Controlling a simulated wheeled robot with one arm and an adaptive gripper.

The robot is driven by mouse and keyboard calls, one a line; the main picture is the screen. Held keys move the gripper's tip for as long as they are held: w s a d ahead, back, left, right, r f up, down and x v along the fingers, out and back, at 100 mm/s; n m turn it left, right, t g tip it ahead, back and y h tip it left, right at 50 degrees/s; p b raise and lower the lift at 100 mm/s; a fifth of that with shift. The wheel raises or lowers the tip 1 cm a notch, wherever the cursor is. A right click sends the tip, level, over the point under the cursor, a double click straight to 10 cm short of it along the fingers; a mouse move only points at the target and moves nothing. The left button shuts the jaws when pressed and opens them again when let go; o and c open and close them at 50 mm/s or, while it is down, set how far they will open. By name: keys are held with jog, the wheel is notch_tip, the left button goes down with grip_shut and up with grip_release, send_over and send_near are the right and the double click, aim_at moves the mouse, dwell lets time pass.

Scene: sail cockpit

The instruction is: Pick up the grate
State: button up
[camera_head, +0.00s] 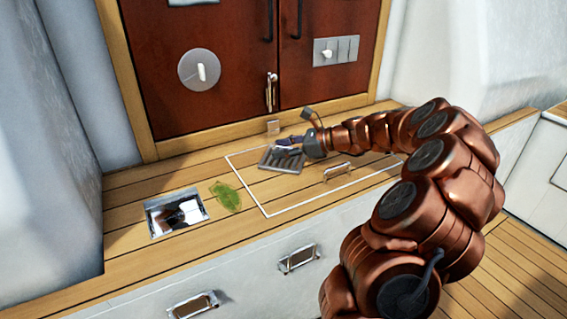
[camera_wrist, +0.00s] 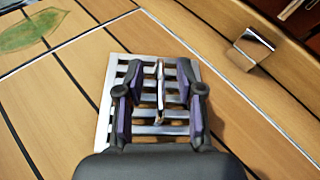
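The grate (camera_head: 280,164), a slatted square, lies on the wooden bench top near the back edge of a white outlined rectangle. It also shows in the wrist view (camera_wrist: 112,72), under my gripper. My gripper (camera_head: 288,144) is over the grate, coming in from the right. In the wrist view my gripper (camera_wrist: 160,88) is open, its purple-padded fingers apart on either side of a thin bar in the middle of the grate. Gaps show between the bar and both fingers. Whether the fingertips touch the slats, I cannot tell.
A square metal-rimmed opening (camera_head: 176,213) is at the left of the bench, with a green leaf (camera_head: 226,196) beside it. A metal handle (camera_head: 337,173) stands right of the grate. A small metal bracket (camera_head: 273,128) is behind it, below red-brown doors (camera_head: 235,85).

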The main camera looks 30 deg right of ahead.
jog(key=shift+c, duration=0.4)
grip_shut()
jog(key=shift+r, duration=0.1)
